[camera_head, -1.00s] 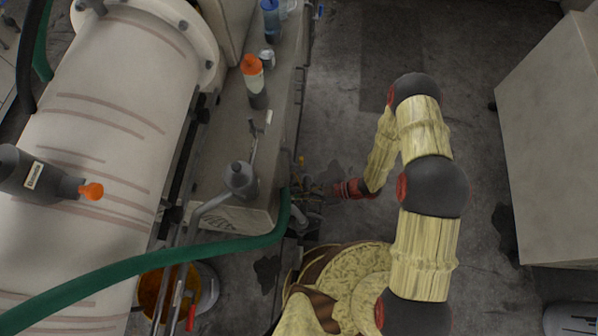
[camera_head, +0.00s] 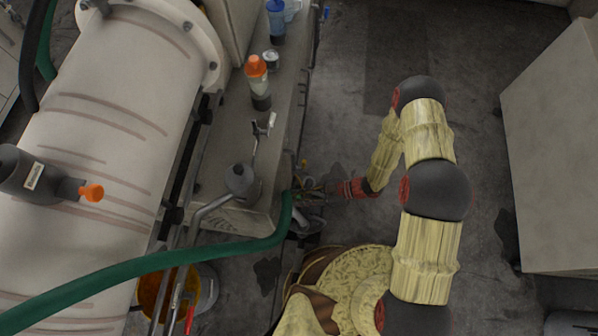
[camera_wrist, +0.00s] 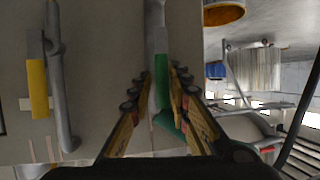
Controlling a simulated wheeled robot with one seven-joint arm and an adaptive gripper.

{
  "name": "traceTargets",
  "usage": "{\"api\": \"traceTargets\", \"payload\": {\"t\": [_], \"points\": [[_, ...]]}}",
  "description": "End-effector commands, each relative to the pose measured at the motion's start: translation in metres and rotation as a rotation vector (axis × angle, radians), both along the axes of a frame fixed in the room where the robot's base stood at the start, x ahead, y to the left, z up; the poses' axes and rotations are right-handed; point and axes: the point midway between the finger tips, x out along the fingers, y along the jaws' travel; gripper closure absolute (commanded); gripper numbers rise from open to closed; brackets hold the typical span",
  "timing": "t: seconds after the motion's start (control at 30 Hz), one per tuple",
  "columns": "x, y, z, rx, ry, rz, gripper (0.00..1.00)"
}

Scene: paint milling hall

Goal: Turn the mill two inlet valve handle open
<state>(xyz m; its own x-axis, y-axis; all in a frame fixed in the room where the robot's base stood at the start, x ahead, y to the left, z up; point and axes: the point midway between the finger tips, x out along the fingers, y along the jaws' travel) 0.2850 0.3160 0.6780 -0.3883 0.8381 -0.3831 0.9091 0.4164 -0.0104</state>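A valve handle (camera_wrist: 161,78) with a green sleeve on a grey lever stands in the middle of the wrist view. My gripper (camera_wrist: 160,82) has its two fingers close together, one on each side of this handle, and appears shut on it; the contact itself is hard to see. In the head view my gripper (camera_head: 312,188) is at the right side of the bench, beside the green hose, too small there to show the handle clearly. No label tells which mill this handle belongs to.
A yellow-sleeved handle (camera_wrist: 38,90) and a grey pipe (camera_wrist: 60,80) are left of my gripper. A green hose (camera_head: 200,250) crosses the front. An orange-capped bottle (camera_head: 258,82) stands on the bench (camera_head: 285,110). Clear floor (camera_head: 345,75) lies right of the bench, before a grey cabinet (camera_head: 550,140).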

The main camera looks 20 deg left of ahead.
Motion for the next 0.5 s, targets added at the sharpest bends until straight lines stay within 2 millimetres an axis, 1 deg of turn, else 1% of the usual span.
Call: {"api": "traceTargets", "payload": {"t": [0.03,0.17,0.5], "points": [[-0.0004,0.0000,0.0002,0.001,0.001,0.001,0.77],[-0.0012,-0.0001,0.0005,0.001,0.001,0.002,0.70],[-0.0006,-0.0020,0.0017,0.002,0.003,0.001,0.70]]}}
